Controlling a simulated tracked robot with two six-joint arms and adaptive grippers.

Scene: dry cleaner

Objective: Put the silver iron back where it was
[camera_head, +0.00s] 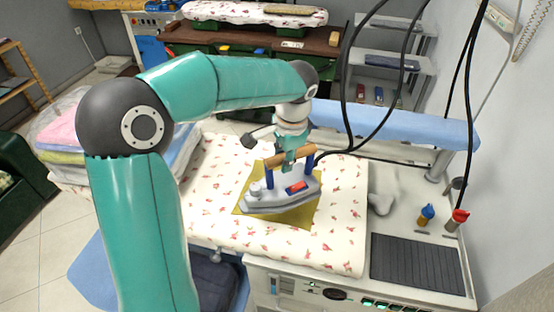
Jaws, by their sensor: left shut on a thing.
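The silver iron (282,199) has a wooden handle on blue posts and a small red part. It is over the yellow mat (249,214) on the flower-patterned ironing board (340,240); I cannot tell whether its sole touches the mat. My left gripper (288,160) reaches down from above and is shut on the iron's handle. The fingertips are partly hidden by the handle. My right gripper is not in view.
A dark ribbed pad (416,262) lies on the right of the machine, with a blue-capped bottle (425,215) and a red-capped bottle (456,220) behind it. Black cables (352,100) hang near the iron. A blue padded arm (400,125) crosses behind. Folded cloths (62,130) are at left.

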